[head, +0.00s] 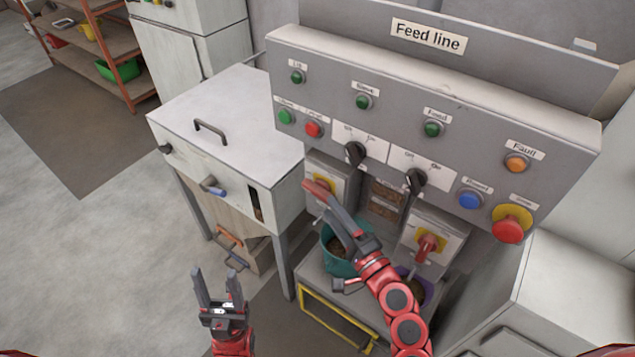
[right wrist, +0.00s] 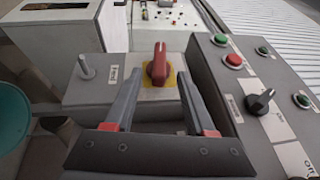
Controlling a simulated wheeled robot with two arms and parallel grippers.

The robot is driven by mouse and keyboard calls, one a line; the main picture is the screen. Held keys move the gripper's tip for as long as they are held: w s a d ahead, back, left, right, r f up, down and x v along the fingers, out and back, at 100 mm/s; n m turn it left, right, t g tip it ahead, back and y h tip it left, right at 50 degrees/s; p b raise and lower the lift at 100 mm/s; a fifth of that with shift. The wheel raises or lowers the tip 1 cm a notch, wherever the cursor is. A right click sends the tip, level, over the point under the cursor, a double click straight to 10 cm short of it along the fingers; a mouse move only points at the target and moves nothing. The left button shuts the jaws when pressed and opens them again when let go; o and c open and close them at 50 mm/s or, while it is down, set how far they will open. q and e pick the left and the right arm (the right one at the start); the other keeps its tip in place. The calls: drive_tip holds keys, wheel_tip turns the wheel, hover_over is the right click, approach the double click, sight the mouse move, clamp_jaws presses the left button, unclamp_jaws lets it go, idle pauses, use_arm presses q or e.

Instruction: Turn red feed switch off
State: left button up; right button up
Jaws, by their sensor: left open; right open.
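A red rotary switch (right wrist: 157,66) on a yellow plate sits on a grey box in the right wrist view, with a small label beside it. Its handle points up in that view. In the head view its yellow plate (head: 325,181) is partly hidden by my right gripper. My right gripper (head: 329,203) is open, its fingers pointing at this switch; in the right wrist view its fingers (right wrist: 158,95) lie on either side of the handle, and I cannot tell whether they touch it. My left gripper (head: 216,287) is open and empty, low at the left.
A second red switch (head: 428,246) on yellow sits at right. The Feed line panel (head: 330,82) above carries buttons and black knobs (head: 355,152). A teal bucket (head: 338,262) stands below. A white cabinet (head: 235,115) is at left.

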sight(317, 191)
drive_tip(key=p+x, duration=0.1)
drive_tip(key=x, duration=0.5)
drive_tip(key=shift+a, duration=0.1)
drive_tip(key=shift+w+a+p, duration=0.25)
drive_tip(key=shift+w+p, duration=0.05)
drive_tip(key=shift+w, duration=0.1)
clamp_jaws()
drive_tip(key=g+p, duration=0.1)
drive_tip(key=p, duration=0.3)
drive_tip(key=shift+r+n+h+p, duration=0.3)
drive_tip(key=shift+h, duration=0.1)
drive_tip(key=shift+f+g, duration=0.15)
drive_tip(key=shift+g, duration=0.15)
drive_tip(key=shift+f, duration=0.2)
